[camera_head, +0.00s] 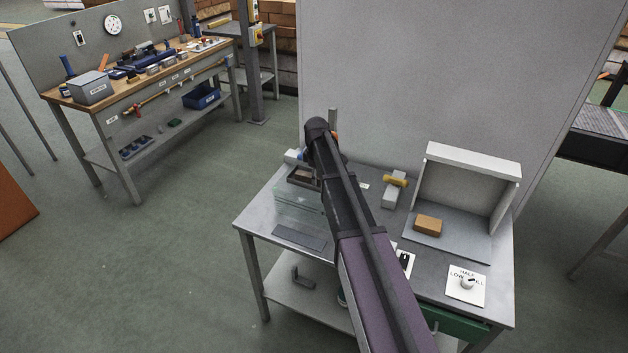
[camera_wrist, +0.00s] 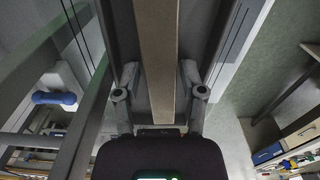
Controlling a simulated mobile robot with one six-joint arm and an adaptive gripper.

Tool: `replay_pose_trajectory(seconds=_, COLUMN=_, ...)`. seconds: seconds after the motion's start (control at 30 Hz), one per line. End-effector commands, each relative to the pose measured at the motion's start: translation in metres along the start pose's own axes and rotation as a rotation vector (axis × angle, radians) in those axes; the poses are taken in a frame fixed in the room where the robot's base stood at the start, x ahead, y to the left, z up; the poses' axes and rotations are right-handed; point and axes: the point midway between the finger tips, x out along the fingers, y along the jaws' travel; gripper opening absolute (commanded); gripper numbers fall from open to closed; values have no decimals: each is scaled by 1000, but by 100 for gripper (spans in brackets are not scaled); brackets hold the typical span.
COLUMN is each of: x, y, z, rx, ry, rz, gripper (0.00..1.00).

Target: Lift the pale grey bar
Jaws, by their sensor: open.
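In the wrist view a long, straight, pale grey-brown bar (camera_wrist: 156,50) runs from the top edge down between the two fingers of my gripper (camera_wrist: 158,75). The gripper is open, with one finger on each side of the bar and gaps showing beside it. The bar's lower end is near the dark palm; I cannot tell whether it touches. In the head view my arm hides the gripper. A short grey upright piece (camera_head: 333,117) shows just behind the arm's top end; I cannot tell whether it is the same bar.
A grey workbench (camera_head: 262,222) stands below my arm. A large grey panel (camera_head: 440,80) rises behind. A blue-handled part (camera_wrist: 55,98) shows at left.

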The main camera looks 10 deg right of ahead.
Motion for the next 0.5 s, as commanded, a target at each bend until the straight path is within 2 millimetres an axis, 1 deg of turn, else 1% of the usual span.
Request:
replay_pose_trajectory(seconds=0.03, x=0, y=0, z=0, rx=0, ry=0, rz=0, gripper=53)
replay_pose_trajectory(seconds=0.07, x=0, y=0, z=0, rx=0, ry=0, rz=0, gripper=50)
replay_pose_trajectory(seconds=0.1, x=0, y=0, z=0, rx=0, ry=0, rz=0, gripper=38)
replay_pose_trajectory(seconds=0.17, x=0, y=0, z=0, rx=0, ry=0, rz=0, gripper=20)
replay_pose_trajectory(seconds=0.2, x=0, y=0, z=0, rx=0, ry=0, rz=0, gripper=8)
replay_pose_trajectory(seconds=0.23, x=0, y=0, z=0, rx=0, ry=0, rz=0, gripper=0)
replay_pose_trajectory(seconds=0.5, x=0, y=0, z=0, rx=0, ry=0, rz=0, gripper=0)
